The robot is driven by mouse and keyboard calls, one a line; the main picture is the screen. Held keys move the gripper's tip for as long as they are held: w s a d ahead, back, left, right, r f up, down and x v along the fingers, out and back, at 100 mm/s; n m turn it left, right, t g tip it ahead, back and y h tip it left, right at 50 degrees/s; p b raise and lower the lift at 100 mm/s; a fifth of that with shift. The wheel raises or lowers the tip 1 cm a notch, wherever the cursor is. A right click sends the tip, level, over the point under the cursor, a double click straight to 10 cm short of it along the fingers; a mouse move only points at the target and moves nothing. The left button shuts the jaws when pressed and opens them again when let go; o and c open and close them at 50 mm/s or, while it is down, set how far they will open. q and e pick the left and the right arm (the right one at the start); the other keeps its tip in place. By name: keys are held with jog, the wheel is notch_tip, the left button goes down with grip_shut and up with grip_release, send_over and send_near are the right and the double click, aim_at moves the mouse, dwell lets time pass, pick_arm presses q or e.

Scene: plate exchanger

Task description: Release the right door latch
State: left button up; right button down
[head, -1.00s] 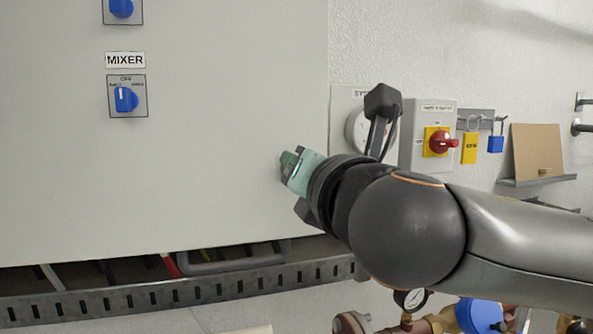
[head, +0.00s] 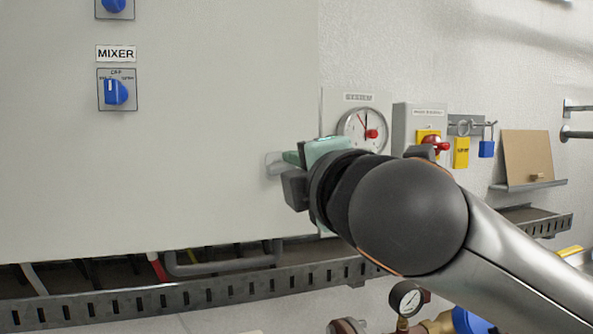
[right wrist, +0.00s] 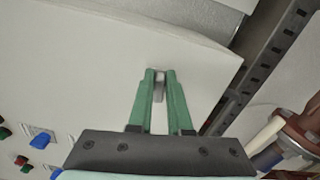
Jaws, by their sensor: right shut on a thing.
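The right door latch (head: 274,163) is a small pale grey piece on the right side of the large grey cabinet door (head: 200,130). It is mostly hidden behind my right gripper in the head view. In the right wrist view the latch's grey handle (right wrist: 159,88) sits between the green fingertips. My right gripper (head: 292,161) is shut on this handle, close against the door face; it also shows in the right wrist view (right wrist: 159,76). The door looks closed. My left gripper is in neither view.
A round dial (head: 362,128) and a red-yellow switch (head: 432,141) are on the wall right of the door. A slotted cable tray (head: 180,297) runs below the cabinet. A pressure gauge (head: 405,297) and pipework stand at lower right. Blue knobs (head: 116,92) are on the door.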

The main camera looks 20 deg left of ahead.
jog(key=shift+s+a+f+m, duration=0.15)
jog(key=shift+a+f+m, duration=0.15)
jog(key=shift+m, duration=0.6)
jog(key=c, duration=0.8)
grip_release()
jog(key=shift+r, duration=0.1)
jog(key=shift+c, duration=0.2)
jog(key=shift+d, duration=0.15)
jog(key=b+v, duration=0.3)
jog(key=v, duration=0.9)
jog(key=shift+d, duration=0.15)
